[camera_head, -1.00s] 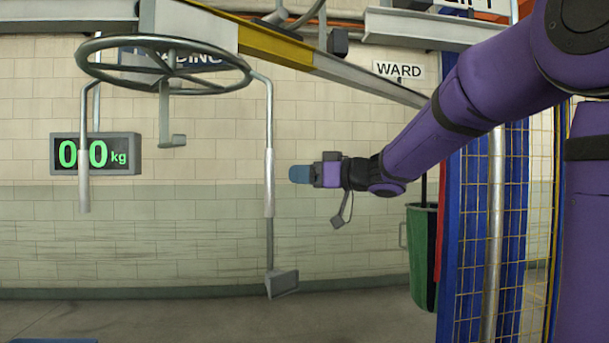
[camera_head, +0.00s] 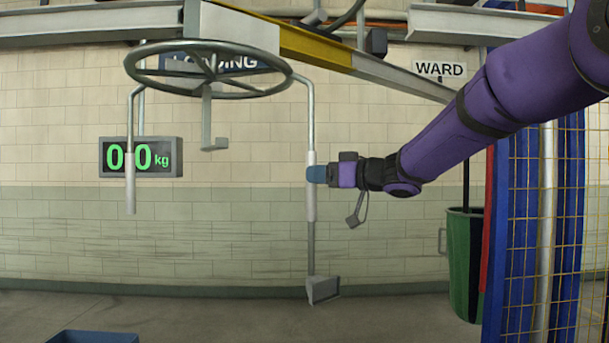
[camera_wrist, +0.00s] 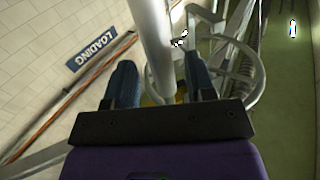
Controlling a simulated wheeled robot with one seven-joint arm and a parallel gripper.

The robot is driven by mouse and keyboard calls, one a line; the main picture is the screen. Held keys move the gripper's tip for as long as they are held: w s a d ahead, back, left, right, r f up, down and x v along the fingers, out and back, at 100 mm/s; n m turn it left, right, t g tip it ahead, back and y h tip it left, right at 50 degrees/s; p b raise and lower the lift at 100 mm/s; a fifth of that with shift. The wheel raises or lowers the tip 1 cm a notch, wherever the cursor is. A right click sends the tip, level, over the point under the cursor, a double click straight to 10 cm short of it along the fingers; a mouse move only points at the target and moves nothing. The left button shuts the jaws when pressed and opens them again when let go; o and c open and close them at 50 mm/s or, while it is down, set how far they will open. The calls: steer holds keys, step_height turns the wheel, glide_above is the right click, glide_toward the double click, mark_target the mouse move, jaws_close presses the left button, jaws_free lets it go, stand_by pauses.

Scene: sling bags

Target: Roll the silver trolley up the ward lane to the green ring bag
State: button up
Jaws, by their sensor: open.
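A grey metal hanger hangs under the overhead rail (camera_head: 410,80), with a spoked wheel (camera_head: 208,46) at its top and a long silver pole (camera_head: 311,235) down its right side. I cannot tell whether this is the silver trolley. My gripper (camera_head: 316,174) is at the pole's pale sleeve. In the wrist view my gripper (camera_wrist: 160,85) has its two blue fingers apart, with a silver pole (camera_wrist: 152,35) showing between them. It is open; contact cannot be told. I see no green ring bag.
A WARD sign (camera_head: 440,69) is on the wall at right, and a LOADING sign (camera_wrist: 100,44) at left. A display (camera_head: 141,157) reads 0.0 kg. A green bin (camera_head: 465,265) and yellow mesh (camera_head: 565,230) stand right. A blue crate (camera_head: 95,337) is low left.

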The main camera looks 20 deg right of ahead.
steer(key=shift+x, duration=2.25)
jaws_close()
